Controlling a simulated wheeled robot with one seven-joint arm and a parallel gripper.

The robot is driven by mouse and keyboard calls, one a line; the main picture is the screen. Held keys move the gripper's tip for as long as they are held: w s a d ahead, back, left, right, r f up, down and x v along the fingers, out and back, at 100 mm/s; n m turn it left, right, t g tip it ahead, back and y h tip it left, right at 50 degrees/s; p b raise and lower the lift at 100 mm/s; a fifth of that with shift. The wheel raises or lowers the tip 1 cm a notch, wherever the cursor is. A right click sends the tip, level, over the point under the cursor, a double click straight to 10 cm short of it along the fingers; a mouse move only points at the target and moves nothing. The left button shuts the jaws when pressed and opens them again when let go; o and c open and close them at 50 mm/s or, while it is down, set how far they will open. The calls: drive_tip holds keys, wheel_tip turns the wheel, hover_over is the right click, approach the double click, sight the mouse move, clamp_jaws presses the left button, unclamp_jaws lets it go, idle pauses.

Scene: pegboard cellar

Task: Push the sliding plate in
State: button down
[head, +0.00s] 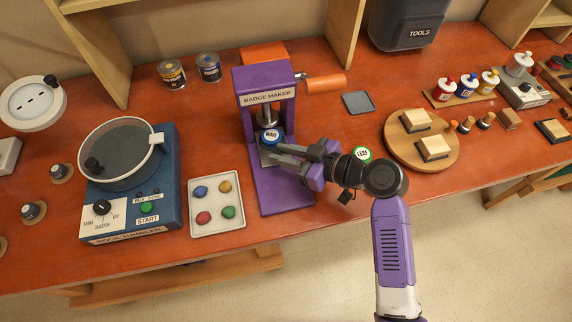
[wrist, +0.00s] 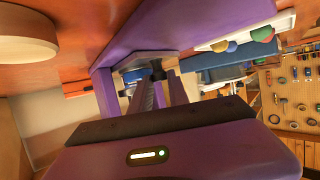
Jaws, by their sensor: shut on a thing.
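The purple badge maker (head: 265,90) stands upright on the red bench, its orange lever handle (head: 324,83) sticking out to the right. The grey sliding plate (head: 265,150) shows low between its posts, partly hidden by my fingers. In the wrist view my gripper (wrist: 152,88) points between the purple posts; the exact contact is hard to see.
A tray of coloured stones (head: 216,226) and a blue rock tumbler (head: 130,190) stand left. A round wooden board (head: 397,153) is right. A small grey tray (head: 358,102) lies behind, with bare bench around it.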

drive_tip(key=c, duration=1.3)
unclamp_jaws()
drive_tip(key=shift+b+v, duration=0.85)
drive_tip(key=shift+v, duration=3.1)
